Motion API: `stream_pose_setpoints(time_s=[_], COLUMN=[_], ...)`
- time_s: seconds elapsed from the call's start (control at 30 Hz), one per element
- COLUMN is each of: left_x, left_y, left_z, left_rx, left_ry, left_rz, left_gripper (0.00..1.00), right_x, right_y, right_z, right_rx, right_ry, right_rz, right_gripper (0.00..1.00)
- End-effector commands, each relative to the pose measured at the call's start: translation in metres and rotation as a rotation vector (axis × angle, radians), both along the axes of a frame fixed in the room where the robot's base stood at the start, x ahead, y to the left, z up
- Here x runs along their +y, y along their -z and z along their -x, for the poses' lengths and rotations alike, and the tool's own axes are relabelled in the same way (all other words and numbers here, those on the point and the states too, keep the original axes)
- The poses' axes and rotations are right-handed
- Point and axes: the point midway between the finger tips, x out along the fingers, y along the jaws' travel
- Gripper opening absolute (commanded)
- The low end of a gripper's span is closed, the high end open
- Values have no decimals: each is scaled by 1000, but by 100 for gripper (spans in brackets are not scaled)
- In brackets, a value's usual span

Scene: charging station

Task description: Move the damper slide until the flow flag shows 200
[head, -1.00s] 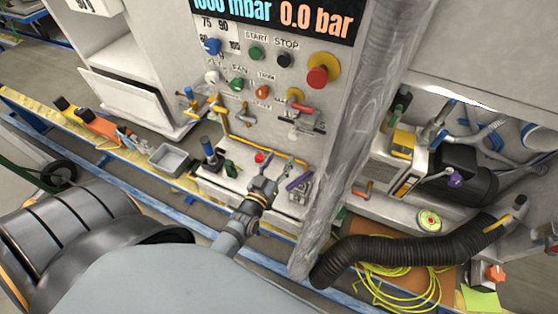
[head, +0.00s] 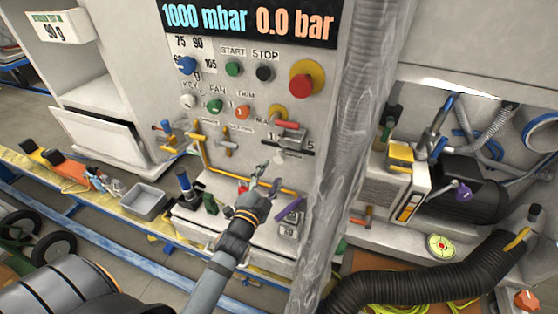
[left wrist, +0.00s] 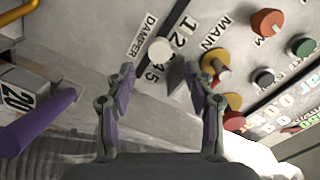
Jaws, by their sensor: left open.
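The damper slide shows as a white round knob (left wrist: 160,48) beside the DAMPER label in the left wrist view, near a 1-to-5 scale. In the head view this pale knob (head: 281,156) sits under the red-handled MAIN valve. My left gripper (head: 266,178) is open and empty, below and slightly left of the knob. In the left wrist view the open fingers (left wrist: 160,85) flank the line to the knob and do not touch it. A plate (left wrist: 17,100) with a partly cut-off number starting "20" shows at left; I cannot tell if it is the flow flag. My right gripper is not in view.
A purple handle (head: 291,209) stands right of my left gripper, close to it. A yellow pipe (head: 225,172) runs along the panel's lower part. A grey hose (head: 350,150) hangs right of the panel. The display (head: 250,20) reads 1000 mbar and 0.0 bar.

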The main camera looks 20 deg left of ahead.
Motion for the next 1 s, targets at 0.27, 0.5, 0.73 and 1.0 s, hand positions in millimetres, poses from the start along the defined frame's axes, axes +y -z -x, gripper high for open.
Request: stream_pose_setpoints(time_s=[0.27, 0.5, 0.73, 1.0], left_x=[3, 4, 4, 4], left_y=[-2, 0, 0, 0], left_z=[-58, -79, -79, -79], left_rx=[-2, 0, 1, 1], left_ry=[1, 1, 2, 2], left_rz=[3, 3, 4, 4], left_gripper=[54, 54, 54, 19], right_x=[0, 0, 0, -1], right_y=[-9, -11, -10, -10], right_z=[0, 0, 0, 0], right_rx=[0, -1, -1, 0], right_ry=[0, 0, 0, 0], right_rz=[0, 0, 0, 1], right_gripper=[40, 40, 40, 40])
